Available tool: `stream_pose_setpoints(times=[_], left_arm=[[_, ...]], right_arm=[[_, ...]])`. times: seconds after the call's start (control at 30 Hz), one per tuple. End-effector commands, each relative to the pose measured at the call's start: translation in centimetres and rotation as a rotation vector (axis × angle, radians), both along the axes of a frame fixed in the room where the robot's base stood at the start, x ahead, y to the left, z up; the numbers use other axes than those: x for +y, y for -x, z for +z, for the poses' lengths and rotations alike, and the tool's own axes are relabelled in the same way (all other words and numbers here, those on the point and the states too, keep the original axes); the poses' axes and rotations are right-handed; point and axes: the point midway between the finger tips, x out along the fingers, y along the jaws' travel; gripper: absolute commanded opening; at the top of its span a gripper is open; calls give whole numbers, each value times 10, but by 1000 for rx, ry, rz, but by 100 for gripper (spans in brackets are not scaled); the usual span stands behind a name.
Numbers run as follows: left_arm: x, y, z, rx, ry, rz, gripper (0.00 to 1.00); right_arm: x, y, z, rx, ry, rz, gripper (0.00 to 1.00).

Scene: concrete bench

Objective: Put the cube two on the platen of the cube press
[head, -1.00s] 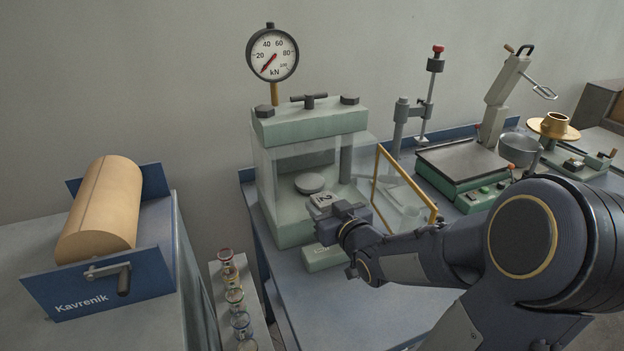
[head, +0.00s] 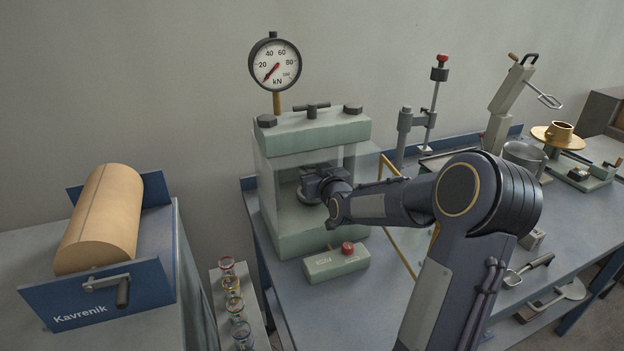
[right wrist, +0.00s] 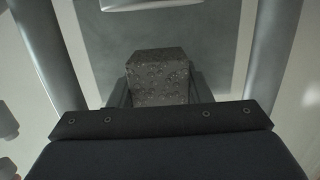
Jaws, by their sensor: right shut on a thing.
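The cube press (head: 315,135) stands on the blue bench with its yellow-framed door (head: 388,172) swung open to the right. My right gripper (head: 312,187) is inside the press chamber, over the platen (head: 308,199), which it mostly hides. In the right wrist view the gripper (right wrist: 158,98) is shut on a grey speckled cube (right wrist: 158,75). The number on the cube does not show now. I cannot tell whether the cube touches the platen. My left gripper is not in view.
A control box with a red button (head: 348,248) sits in front of the press. The press columns (right wrist: 45,60) stand on both sides of the gripper. A row of glass jars (head: 232,285) and a paper roll (head: 100,220) are to the left.

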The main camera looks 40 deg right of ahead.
Motion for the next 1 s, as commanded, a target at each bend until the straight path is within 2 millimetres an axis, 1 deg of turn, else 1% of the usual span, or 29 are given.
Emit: stream_pose_setpoints(times=[0.1,0.23,0.33,0.63,0.77,0.8,0.97,1.0], left_arm=[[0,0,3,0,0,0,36],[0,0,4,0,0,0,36],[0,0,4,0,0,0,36],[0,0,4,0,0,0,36],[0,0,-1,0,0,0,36],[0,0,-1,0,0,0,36],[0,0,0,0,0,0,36],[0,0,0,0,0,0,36]], right_arm=[[-3,-11,1,-3,-1,1,9],[-3,-10,-23,4,-4,0,9],[-3,-10,-33,1,-3,1,9],[-3,-10,-35,-2,1,0,9],[-3,-10,-39,-2,1,0,9],[-3,-9,-40,1,-1,0,46],[-3,-9,-38,1,-1,0,66],[-3,-9,-38,1,-1,0,66]])
